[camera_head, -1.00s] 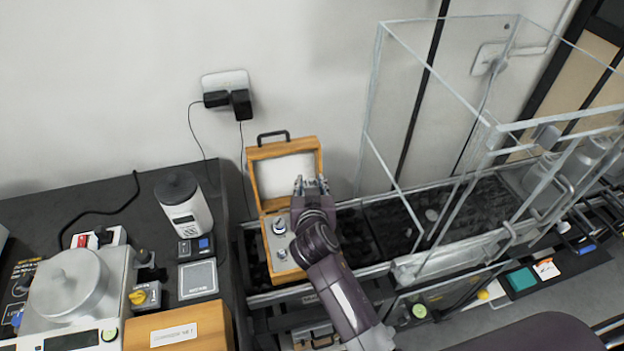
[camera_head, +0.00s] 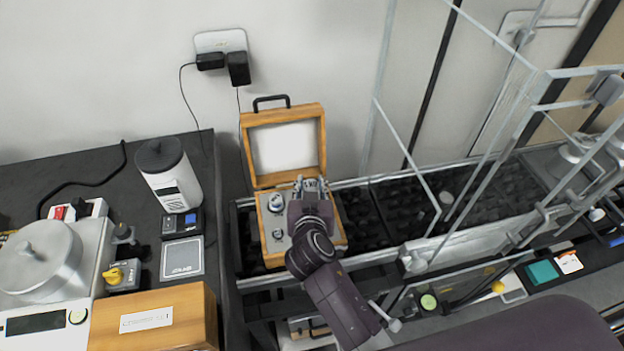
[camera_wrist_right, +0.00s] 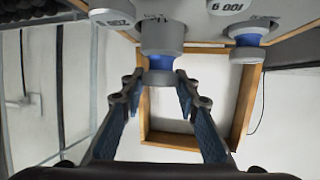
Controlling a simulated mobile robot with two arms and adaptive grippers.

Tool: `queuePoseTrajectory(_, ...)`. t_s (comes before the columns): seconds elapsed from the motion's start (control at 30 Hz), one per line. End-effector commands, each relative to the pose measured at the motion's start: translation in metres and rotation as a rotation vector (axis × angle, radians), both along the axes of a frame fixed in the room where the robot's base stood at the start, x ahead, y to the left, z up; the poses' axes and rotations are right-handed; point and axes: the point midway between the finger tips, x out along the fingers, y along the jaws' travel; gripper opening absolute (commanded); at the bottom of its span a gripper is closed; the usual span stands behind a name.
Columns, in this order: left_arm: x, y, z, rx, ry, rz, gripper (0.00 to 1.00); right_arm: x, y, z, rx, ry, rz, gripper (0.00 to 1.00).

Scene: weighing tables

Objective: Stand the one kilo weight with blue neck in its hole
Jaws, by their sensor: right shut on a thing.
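The open wooden weight case (camera_head: 256,240) stands on the dark bench with its lid raised at the back. My right gripper (camera_head: 310,184) is over the back right part of the case. In the right wrist view, its fingers (camera_wrist_right: 160,88) are shut on the blue-necked weight (camera_wrist_right: 161,42), one finger on each side of its neck and knob. Whether this weight's base is in a hole or above one cannot be told. A second blue-necked weight (camera_wrist_right: 247,40) stands to the right in that view. My left gripper is not in view.
Other weights, one silver at the back left (camera_head: 276,202) and a smaller one in front (camera_head: 278,234), sit in the case. A glass enclosure (camera_head: 480,235) stands to the right. A closed wooden box (camera_head: 185,318) and a scale (camera_head: 45,320) are left.

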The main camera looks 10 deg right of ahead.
Motion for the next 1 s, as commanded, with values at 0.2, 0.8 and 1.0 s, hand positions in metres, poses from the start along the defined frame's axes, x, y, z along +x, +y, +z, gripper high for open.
queuePoseTrajectory(0.2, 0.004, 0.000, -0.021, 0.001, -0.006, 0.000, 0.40, -0.006, 0.005, -0.019, -0.001, -0.009, -0.002, 0.00)
queuePoseTrajectory(0.8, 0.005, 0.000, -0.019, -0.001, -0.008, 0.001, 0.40, -0.008, 0.004, -0.022, -0.001, 0.000, -0.004, 0.46)
queuePoseTrajectory(1.0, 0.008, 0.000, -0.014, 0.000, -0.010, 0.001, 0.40, -0.006, 0.002, -0.016, 0.000, 0.000, -0.002, 0.46)
